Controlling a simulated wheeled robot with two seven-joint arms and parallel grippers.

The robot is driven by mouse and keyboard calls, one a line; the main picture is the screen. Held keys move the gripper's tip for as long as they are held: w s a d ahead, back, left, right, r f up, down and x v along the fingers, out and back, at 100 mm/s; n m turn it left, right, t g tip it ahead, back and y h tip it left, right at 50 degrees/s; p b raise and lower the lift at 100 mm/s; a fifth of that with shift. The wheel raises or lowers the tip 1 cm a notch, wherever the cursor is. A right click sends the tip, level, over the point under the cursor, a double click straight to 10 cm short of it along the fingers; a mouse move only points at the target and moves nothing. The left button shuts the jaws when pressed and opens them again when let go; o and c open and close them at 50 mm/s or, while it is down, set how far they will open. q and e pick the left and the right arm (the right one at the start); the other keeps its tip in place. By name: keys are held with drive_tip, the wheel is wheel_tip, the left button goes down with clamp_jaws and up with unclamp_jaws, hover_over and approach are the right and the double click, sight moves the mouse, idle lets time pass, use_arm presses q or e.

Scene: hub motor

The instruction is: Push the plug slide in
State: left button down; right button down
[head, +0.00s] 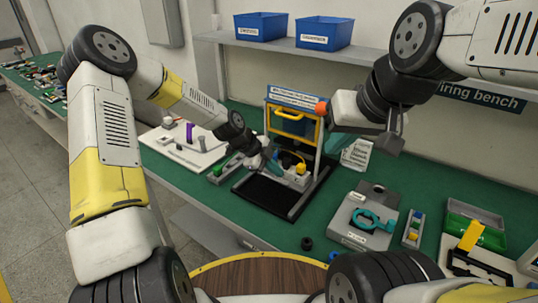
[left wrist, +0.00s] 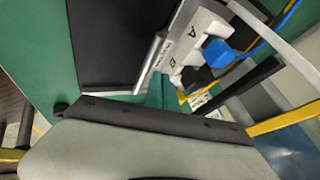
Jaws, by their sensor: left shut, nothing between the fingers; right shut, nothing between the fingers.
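The test stand (head: 313,137) has a black base, a yellow frame and a blue-and-white sign. A pale connector block (head: 298,181) with a yellow cable sits low in it. In the left wrist view the block (left wrist: 205,35) carries letters A and B, a blue plug (left wrist: 218,53) and a black plug (left wrist: 196,78). I cannot tell which part is the plug slide. My left gripper (head: 273,164) is shut and empty, close beside the block; contact is unclear. My right gripper (head: 391,143) is shut and empty, raised right of the stand.
A white board with a purple part (head: 189,133) lies left of the stand. A grey fixture with a teal ring (head: 370,220) and a green tray (head: 473,222) are on the right. Blue bins (head: 325,32) stand on the shelf. A small black ring (head: 307,243) lies near the front edge.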

sight(289, 181)
use_arm(q)
drive_tip(key=shift+x, duration=1.75)
